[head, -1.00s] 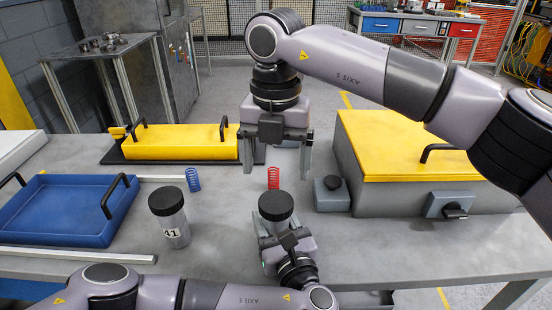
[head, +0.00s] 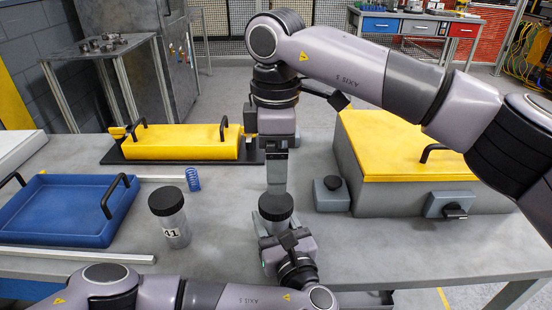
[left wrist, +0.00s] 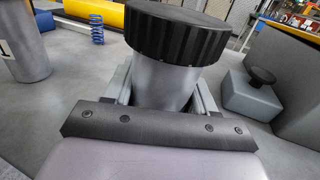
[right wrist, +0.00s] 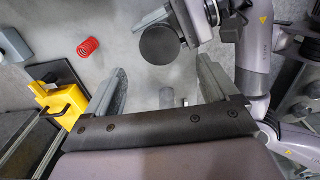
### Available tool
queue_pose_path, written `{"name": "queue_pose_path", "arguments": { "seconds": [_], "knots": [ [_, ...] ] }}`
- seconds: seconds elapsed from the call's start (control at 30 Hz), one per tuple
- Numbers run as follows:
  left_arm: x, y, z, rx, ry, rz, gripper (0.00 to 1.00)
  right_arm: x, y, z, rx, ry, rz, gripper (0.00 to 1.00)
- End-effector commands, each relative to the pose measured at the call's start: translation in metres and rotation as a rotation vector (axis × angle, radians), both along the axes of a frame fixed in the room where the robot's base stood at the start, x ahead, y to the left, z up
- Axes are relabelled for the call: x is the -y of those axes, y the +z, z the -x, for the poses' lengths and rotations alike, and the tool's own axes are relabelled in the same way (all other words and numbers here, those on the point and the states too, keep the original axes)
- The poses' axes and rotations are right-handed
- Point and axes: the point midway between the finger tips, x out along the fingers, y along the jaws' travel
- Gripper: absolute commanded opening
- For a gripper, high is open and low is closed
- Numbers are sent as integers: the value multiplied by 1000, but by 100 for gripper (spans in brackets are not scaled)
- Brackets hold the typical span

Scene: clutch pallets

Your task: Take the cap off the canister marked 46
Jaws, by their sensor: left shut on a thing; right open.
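A grey canister with a ribbed black cap (head: 275,206) stands upright in my left gripper (head: 282,238). The left wrist view shows its body (left wrist: 163,88) between the left fingers and its cap (left wrist: 180,32) seated on top. No number shows on it. My right gripper (head: 276,188) is open, pointing down above this cap. In the right wrist view the round cap (right wrist: 162,45) lies beyond the open fingertips, roughly between them; contact cannot be seen. Another black-capped canister (head: 171,218), marked 41, stands on the table to the left.
A blue tray (head: 68,237) lies at the left, a yellow tray (head: 180,147) behind. A blue spring (head: 193,179) stands between. A red spring (right wrist: 88,47) shows in the right wrist view. A grey button box (head: 332,196) and a yellow-topped case (head: 420,145) stand at the right.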

Motion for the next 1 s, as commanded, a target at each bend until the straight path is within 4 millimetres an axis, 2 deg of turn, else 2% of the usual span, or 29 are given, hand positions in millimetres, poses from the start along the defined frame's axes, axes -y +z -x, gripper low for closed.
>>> {"name": "queue_pose_path", "arguments": {
  "seconds": [0.17, 0.4, 0.6, 0.77, 1.0],
  "knots": [
    [0, 0, 0, -1, 0, -1, 0, 0, -10, 0, -1, -31, 1, 87],
    [0, 0, 0, -1, 0, -1, 0, 0, -47, 0, -2, -30, 1, 87],
    [0, 0, 0, -1, 0, -1, 0, 0, -72, 0, -2, -30, 1, 87],
    [0, 0, 0, -1, 0, -1, 0, 0, -79, 0, 0, -29, 0, 87],
    [0, 0, 0, -1, 0, -1, 0, 0, -80, 0, 0, -29, 0, 87]
  ]
}}
